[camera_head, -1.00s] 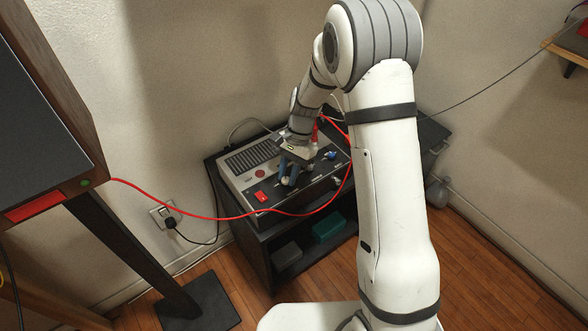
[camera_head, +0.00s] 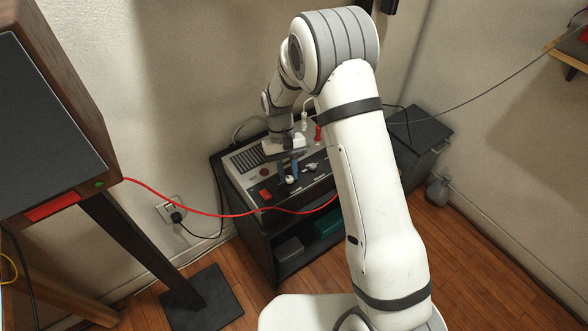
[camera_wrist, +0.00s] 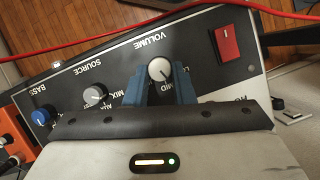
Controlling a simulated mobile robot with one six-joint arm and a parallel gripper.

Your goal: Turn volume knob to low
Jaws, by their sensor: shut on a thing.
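The volume knob (camera_wrist: 160,70) is round and pale, with a dark mark on its face, under the printed VOLUME label in the wrist view. Its scale shows MID near the gripper and a partly covered label starting with L to the right. My gripper (camera_wrist: 160,84) is shut on the knob, one blue finger on each side. In the head view the gripper (camera_head: 289,172) reaches down to the panel of the grey control box (camera_head: 240,182), and the knob (camera_head: 291,180) shows at its fingertips. The fingers hide part of the scale.
A red switch (camera_wrist: 227,44) sits beside the volume knob. The grey source knob (camera_wrist: 95,95) and blue bass knob (camera_wrist: 41,116) are on the other side. A red cable (camera_head: 215,215) crosses in front of the dark stand (camera_head: 262,245). A speaker (camera_head: 50,125) stands left.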

